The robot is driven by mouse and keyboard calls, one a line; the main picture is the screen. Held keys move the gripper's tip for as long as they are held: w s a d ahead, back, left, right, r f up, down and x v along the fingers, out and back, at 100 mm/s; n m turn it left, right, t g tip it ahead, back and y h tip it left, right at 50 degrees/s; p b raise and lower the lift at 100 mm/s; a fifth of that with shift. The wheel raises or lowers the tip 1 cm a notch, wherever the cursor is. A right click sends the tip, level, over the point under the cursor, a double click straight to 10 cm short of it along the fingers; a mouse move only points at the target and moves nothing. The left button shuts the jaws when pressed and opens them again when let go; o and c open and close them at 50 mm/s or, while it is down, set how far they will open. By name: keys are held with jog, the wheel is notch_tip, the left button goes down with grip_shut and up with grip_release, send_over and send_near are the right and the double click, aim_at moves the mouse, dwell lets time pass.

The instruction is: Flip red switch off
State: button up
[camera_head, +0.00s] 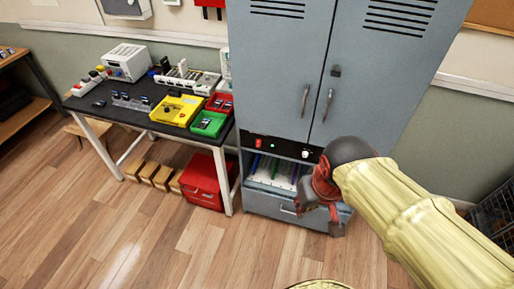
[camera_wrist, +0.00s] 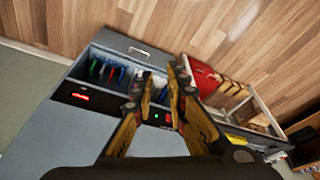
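The red switch (camera_head: 258,143) sits at the left of the black control panel (camera_head: 282,149) on the grey cabinet. A green light (camera_head: 272,146) is beside it, and a pale knob (camera_head: 305,154) is farther right. My gripper (camera_head: 322,205) is in front of the cabinet's lower right, below and right of the switch and apart from it. In the wrist view my gripper (camera_wrist: 159,85) has its two yellow-black fingers spread, with nothing between them.
A glowing red display (camera_wrist: 80,97) shows on the panel in the wrist view. Below the panel is an open bay (camera_head: 273,174) with coloured items. A black table (camera_head: 150,108) with yellow, green and red trays stands left, with a red drawer box (camera_head: 203,181) beneath. The floor in front is clear.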

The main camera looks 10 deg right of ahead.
jog(key=w+f+g+p, duration=0.1)
jog(key=f, duration=0.1)
jog(key=w+d+f+g+p, duration=0.1)
jog(key=f, duration=0.1)
jog(key=w+d+f+g, duration=0.1)
jog(key=f, duration=0.2)
jog(key=shift+p, duration=0.4)
grip_shut()
jog(key=w+f+n+t+p, duration=0.1)
jog(key=w+f+n+p, duration=0.3)
jog(key=f, duration=0.8)
jog(key=w+d+f+n+t+y+p, duration=0.1)
jog(key=w+f+n+t, duration=0.15)
jog(key=w+f, duration=0.65)
jog(key=w+f+n+t+p, duration=0.1)
jog(key=w+f+n+p, duration=0.15)
jog(key=f, duration=1.15)
jog(key=w+a+n+t+y, duration=0.2)
jog(key=w+a+n+t, duration=0.1)
jog(key=w+n+t, duration=0.3)
jog(key=w+a+r+n+t+y, duration=0.1)
jog(key=w+r+n+t, duration=0.4)
jog(key=r, duration=0.9)
jog(key=w, duration=0.3)
jog(key=shift+w+a+y, duration=0.2)
jog(key=shift+a+y, duration=0.1)
jog(key=shift+a, duration=0.05)
